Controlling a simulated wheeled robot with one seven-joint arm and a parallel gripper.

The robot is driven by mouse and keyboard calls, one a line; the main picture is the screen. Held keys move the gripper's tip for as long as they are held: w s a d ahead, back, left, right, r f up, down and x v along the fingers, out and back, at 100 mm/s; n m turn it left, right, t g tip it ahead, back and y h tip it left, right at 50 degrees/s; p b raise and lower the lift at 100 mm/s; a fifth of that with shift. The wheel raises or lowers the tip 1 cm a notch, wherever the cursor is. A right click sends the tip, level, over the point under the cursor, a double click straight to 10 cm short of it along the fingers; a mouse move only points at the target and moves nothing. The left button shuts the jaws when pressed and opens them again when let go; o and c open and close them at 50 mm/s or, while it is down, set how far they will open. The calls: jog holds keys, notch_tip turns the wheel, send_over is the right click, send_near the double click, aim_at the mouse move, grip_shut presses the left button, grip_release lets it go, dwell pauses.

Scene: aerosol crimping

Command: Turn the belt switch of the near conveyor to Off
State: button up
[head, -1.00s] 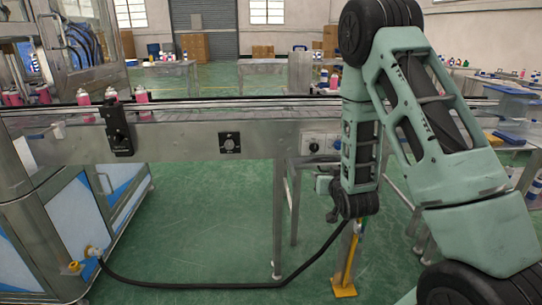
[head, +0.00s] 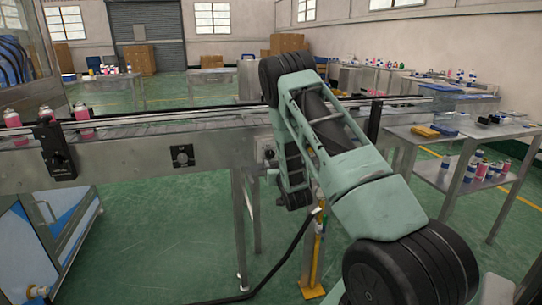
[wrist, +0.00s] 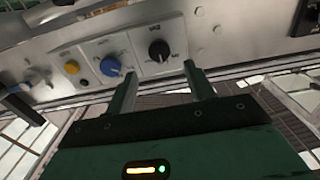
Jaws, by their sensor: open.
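In the wrist view, a pale control panel on the conveyor's metal side carries a black rotary knob (wrist: 159,50), a blue knob (wrist: 110,67) and a yellow button (wrist: 71,67). The labels are too small to read, so I cannot tell which is the belt switch or its setting. My gripper (wrist: 160,72) is open and empty, its two fingers apart, with the black knob just beyond and between their tips. No contact is visible. In the head view, the near conveyor (head: 120,158) runs across; my arm hides most of the panel and my gripper.
A black plate with a dial (head: 182,157) and a black bracket (head: 54,150) sit on the conveyor's side. Spray cans (head: 13,124) stand at left. A black hose (head: 282,250) and a yellow stand (head: 315,288) are below. A metal table (head: 455,175) is at right.

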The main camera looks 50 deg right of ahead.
aim_at(270, 154)
jog(key=x, duration=0.6)
jog(key=shift+w+d, duration=0.25)
jog(key=c, duration=1)
